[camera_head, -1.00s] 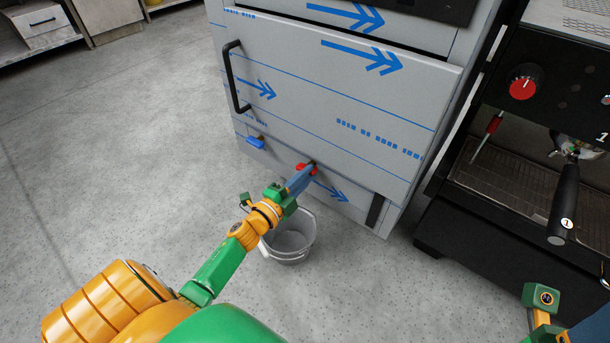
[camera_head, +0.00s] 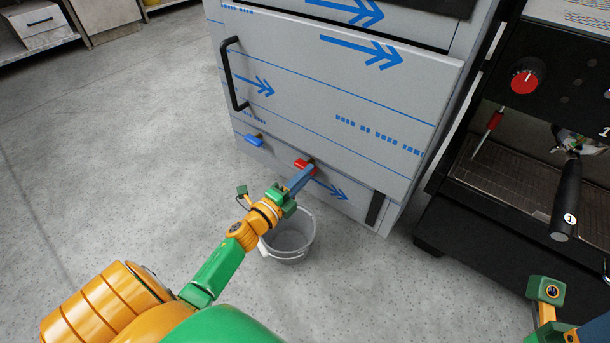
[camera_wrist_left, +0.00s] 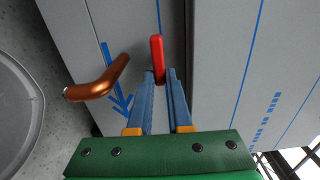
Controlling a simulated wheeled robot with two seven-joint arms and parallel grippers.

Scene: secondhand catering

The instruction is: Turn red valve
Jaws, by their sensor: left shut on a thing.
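The red valve (camera_head: 304,164) is a small red lever low on the front of the wrapped grey cabinet. In the left wrist view the red lever (camera_wrist_left: 157,55) stands upright in the picture, its near end between my fingertips. My left gripper (camera_head: 309,169) is shut on that lever in the head view, and its two blue fingers (camera_wrist_left: 160,76) flank it in the wrist view. The valve's stem is hidden. My right gripper is mostly out of frame at the lower right of the head view; its fingers cannot be made out.
A blue lever (camera_head: 254,140) sits left of the red one. A copper-coloured spout (camera_wrist_left: 100,80) is beside my fingers. A grey bucket (camera_head: 290,243) stands on the floor below. A black door handle (camera_head: 234,75) and a coffee machine (camera_head: 500,190) flank the work area. Floor at left is clear.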

